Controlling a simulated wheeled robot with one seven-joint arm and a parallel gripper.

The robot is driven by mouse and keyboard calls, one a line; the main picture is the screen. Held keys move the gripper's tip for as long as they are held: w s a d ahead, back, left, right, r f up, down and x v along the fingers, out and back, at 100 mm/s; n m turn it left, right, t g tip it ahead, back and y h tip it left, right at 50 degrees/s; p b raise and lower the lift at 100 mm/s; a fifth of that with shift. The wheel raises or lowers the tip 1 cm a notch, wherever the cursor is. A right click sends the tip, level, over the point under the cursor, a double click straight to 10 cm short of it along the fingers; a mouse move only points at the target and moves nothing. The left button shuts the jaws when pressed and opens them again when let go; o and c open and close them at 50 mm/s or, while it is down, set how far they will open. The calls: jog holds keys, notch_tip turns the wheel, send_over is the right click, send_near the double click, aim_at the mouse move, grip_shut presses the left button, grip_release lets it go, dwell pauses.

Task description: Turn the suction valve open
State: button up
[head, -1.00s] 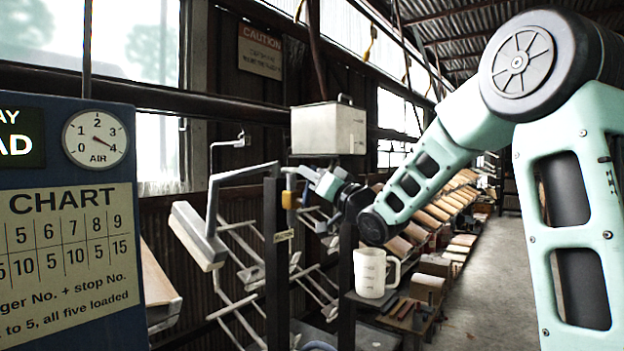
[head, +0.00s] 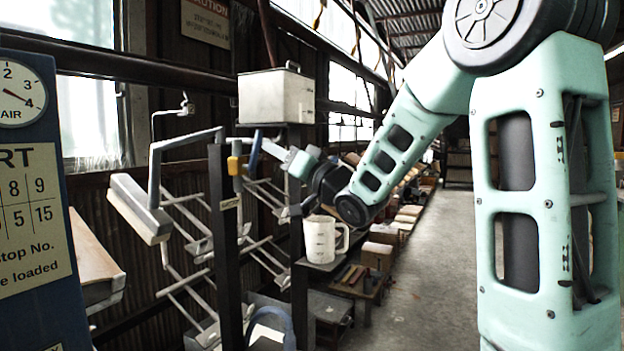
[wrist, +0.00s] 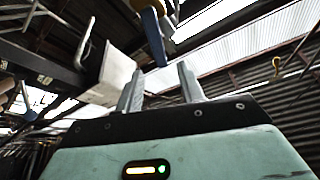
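A blue lever (head: 255,150) rises at a slant beside a small yellow part (head: 235,166) on the dark post; I take these to be the suction valve. In the wrist view, the blue lever (wrist: 153,38) hangs down from the top edge, with its end near the gap between my fingertips. My gripper (wrist: 160,68) is open, its two fingers apart with nothing held. In the head view, my gripper (head: 275,149) is just right of the lever, pointing left. I cannot tell whether a finger touches the lever.
A pale box tank (head: 275,97) stands above the valve. A grey bent arm with a bar (head: 140,208) is at left. A white jug (head: 321,238) stands below my wrist. A blue chart board (head: 30,215) is at far left. The floor (head: 425,270) at right is clear.

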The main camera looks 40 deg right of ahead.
jog(key=b+v, duration=0.1)
jog(key=v, duration=0.9)
jog(key=shift+b, duration=0.35)
jog(key=shift+w+d+r+p, duration=0.1)
jog(key=shift+r+p, duration=0.1)
jog(key=shift+p, duration=0.1)
jog(key=c, duration=0.7)
jog(key=w+d+r+m+g+y+p, duration=0.1)
jog(key=w+d+r+m+p, duration=0.1)
jog(key=p, duration=0.2)
jog(key=w+d+r+m+g+y+p, duration=0.1)
jog(key=w+d+r+m+y+p, duration=0.1)
jog(key=m+p, duration=0.1)
jog(key=shift+w+p, duration=0.3)
jog(key=shift+p, duration=0.6)
grip_shut()
jog(key=w+d+f+m+g+y+p, duration=0.1)
jog(key=w+d+m+g+y+p, duration=0.3)
jog(key=m+p, duration=0.45)
jog(key=w+a+r+p, duration=0.2)
jog(key=w+a+p, duration=0.3)
jog(key=a, duration=0.3)
jog(key=shift+w+h, duration=0.4)
jog(key=shift+w, duration=0.05)
